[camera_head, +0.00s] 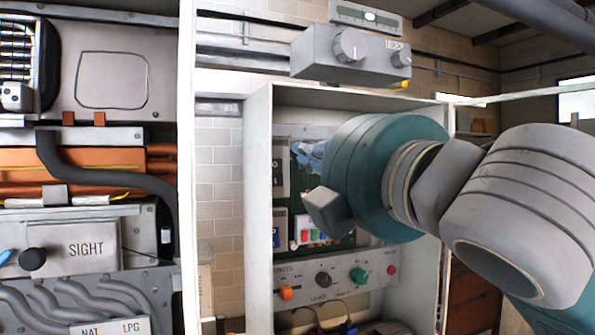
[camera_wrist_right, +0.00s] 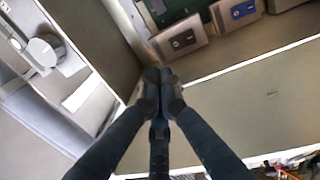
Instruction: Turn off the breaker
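An open white cabinet (camera_head: 258,200) holds a panel of switches and knobs. Inside it are a grey plate (camera_head: 281,180) and a blue-fronted plate (camera_head: 280,229) at the left. In the right wrist view, a grey box with a dark switch (camera_wrist_right: 183,40) and one with a blue front (camera_wrist_right: 238,12) are ahead of my right gripper (camera_wrist_right: 160,76). Its fingers are together, with nothing seen between them and apart from both boxes. In the head view, my right wrist hides most of the gripper and part of the panel. Which switch is the breaker is unclear. My left gripper is not in view.
Below are a control strip with a dark knob (camera_head: 323,280), a green knob (camera_head: 358,275) and an orange knob (camera_head: 286,293). A grey box with dials (camera_head: 350,55) sits above the cabinet.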

